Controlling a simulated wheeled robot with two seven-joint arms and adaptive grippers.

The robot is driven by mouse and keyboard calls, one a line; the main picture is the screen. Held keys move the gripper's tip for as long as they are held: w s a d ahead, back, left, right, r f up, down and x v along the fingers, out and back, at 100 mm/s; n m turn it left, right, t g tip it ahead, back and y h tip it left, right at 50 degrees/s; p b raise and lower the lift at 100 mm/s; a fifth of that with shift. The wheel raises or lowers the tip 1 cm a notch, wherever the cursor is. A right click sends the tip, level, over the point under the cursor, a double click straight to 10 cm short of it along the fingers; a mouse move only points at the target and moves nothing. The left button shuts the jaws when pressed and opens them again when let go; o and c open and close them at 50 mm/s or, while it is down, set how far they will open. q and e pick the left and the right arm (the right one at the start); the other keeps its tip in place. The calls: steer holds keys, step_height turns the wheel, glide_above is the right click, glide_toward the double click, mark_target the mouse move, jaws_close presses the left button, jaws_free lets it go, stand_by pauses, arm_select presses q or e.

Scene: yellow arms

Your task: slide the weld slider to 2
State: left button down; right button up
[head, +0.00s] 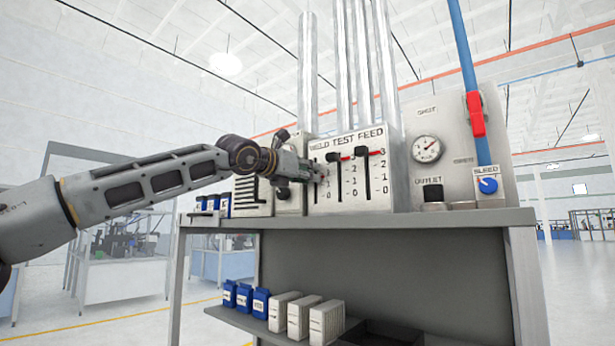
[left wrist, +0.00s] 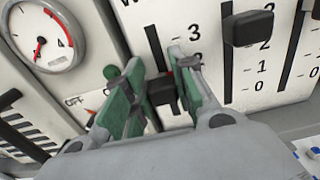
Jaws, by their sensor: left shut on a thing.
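The white slider panel (head: 345,175) reads WELD TEST FEED across its top and carries three upright slots with number scales. My left gripper (head: 318,172) is at the leftmost slot, the weld one. In the left wrist view my left gripper (left wrist: 158,78) has its green-padded fingers on both sides of the dark weld slider knob (left wrist: 161,93), shut on it. The knob is below the 3 mark. The right finger covers the lower part of its scale, so its exact reading is hidden. My right gripper is in neither view.
The black test knob (head: 333,157) and feed knob (head: 361,152) stand high in their slots to the right. A round dial (left wrist: 45,38) is left of the weld slot. A gauge (head: 426,149) and blue bleed knob (head: 487,185) are further right.

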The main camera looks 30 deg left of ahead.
arm_select(q)
steer(key=shift+r, duration=0.45)
steer(key=c, duration=1.4)
jaws_free()
steer(key=shift+c, duration=0.2)
steer(key=shift+s, duration=0.15)
steer(key=s+a, duration=0.1)
steer(key=s, duration=1)
steer(key=shift+s, duration=0.35)
